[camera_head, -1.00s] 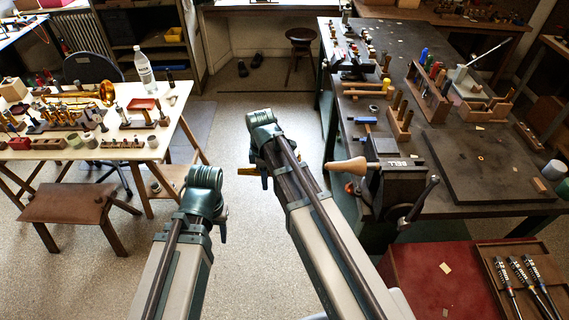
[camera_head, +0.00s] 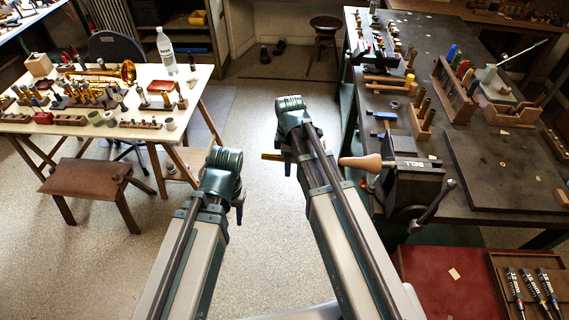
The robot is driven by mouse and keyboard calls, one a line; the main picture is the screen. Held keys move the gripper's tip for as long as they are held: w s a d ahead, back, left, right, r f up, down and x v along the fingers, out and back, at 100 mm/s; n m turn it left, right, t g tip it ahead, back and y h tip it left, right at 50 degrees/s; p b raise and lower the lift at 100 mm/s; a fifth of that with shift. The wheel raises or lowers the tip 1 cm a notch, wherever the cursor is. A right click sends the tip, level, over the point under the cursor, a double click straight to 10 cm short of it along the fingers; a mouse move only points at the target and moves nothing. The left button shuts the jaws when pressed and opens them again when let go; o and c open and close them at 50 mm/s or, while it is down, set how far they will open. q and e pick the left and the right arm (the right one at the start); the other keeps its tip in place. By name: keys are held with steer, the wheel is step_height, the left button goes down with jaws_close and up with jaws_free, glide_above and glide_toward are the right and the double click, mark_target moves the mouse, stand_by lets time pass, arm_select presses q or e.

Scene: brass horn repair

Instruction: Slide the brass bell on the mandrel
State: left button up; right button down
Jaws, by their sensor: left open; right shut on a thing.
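The mandrel, a tan tapered cone (camera_head: 362,162), points left from a dark vise (camera_head: 412,187) marked BELL on the right bench. My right gripper (camera_head: 282,157) is mostly hidden under its own wrist, left of the cone's tip. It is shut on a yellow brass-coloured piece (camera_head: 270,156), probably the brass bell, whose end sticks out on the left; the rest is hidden. The piece and the cone are apart in the picture. My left gripper (camera_head: 238,208) is open, lower and further left, mostly hidden by its wrist, with nothing seen in it.
A white table (camera_head: 90,130) at left holds a brass horn (camera_head: 126,71), a bottle (camera_head: 166,50) and many small parts. A brown stool (camera_head: 88,176) stands before it. The right bench (camera_head: 480,165) carries racks and tools. A red surface (camera_head: 445,280) lies below the vise. The floor between is clear.

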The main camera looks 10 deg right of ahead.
steer(key=shift+s+d, duration=0.25)
steer(key=shift+d, duration=0.55)
steer(key=shift+s+d, duration=0.25)
steer(key=shift+d, duration=0.5)
steer(key=shift+d, duration=0.2)
steer(key=shift+s+d, duration=0.3)
steer(key=shift+d, duration=0.6)
steer(key=shift+s+d, duration=0.25)
steer(key=shift+d, duration=0.65)
stand_by(0.4)
steer(key=s+d, duration=0.2)
steer(key=d, duration=0.7)
steer(key=shift+s+d, duration=0.3)
steer(key=shift+s, duration=0.1)
steer(key=shift+c, duration=1.8)
jaws_free()
steer(key=shift+r, duration=0.15)
step_height(320, 180, up, 14)
steer(key=p, duration=1.4)
steer(key=shift+f, duration=0.2)
